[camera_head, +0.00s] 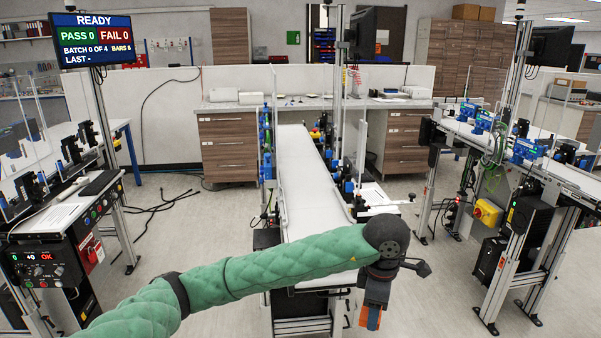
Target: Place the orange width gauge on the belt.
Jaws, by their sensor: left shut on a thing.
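My left gripper (374,308) points down at the right of the near end of the middle belt. It is shut on the orange width gauge (373,319), of which only a small orange part shows below the dark wrist. The gauge is off the belt's right edge, apart from the white belt surface. The belt (307,187) runs away from me, and its visible surface is bare. My green left arm crosses over the belt's near end and hides part of it. My right gripper is not in view.
Blue brackets and sensor posts line both sides of the belt, with a tall metal post (338,90) at the right. A second conveyor (520,155) stands at the right. A control panel (45,265) stands at the left. A READY screen (92,38) is at top left.

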